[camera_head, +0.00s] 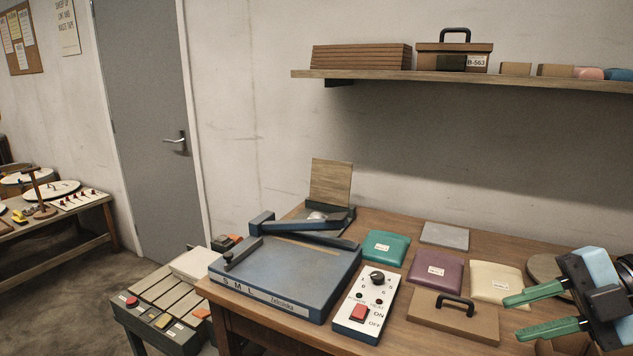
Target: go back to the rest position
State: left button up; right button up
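My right gripper (515,318) comes in at the lower right edge. Its two green fingers point left and stand apart, with nothing visible between them. It is over the right part of the wooden table (400,340), near a brown board with a black handle (452,313). My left gripper is not in view.
On the table are a blue tape machine (285,275), a white control box with a red switch (366,305), teal (385,247), maroon (436,271) and cream (495,282) pads, and a grey plate (445,236). A shelf (480,80) with boxes hangs above. A grey door (150,130) is at left.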

jog(key=s+d+f+m+t+h+p, duration=0.1)
jog(key=s+d+f+m+t+h, duration=0.2)
jog(key=f+m, duration=0.4)
jog(key=s+d+f+m+t+h+p, duration=0.15)
jog(key=f+m+t, duration=0.25)
jog(key=f, duration=0.6)
jog(key=s+d+f+m+t+h+p, duration=0.1)
jog(key=s+d+f+m+t+h, duration=0.2)
jog(key=f+m, duration=0.4)
pick_arm(q)
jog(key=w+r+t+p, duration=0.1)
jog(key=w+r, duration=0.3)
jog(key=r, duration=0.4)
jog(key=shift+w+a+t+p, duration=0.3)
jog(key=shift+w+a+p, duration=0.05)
jog(key=shift+p, duration=0.45)
pick_arm(e)
jog(key=s+a+f+m+g+h, duration=0.2)
jog(key=s+a+f+m+g, duration=0.3)
jog(key=s+a+f, duration=1)
jog(key=s+a+m, duration=0.1)
jog(key=s+a, duration=0.2)
jog(key=shift+f, duration=0.25)
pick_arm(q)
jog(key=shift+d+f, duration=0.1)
pick_arm(e)
jog(key=shift+s+m, duration=0.15)
jog(key=shift+m, duration=0.15)
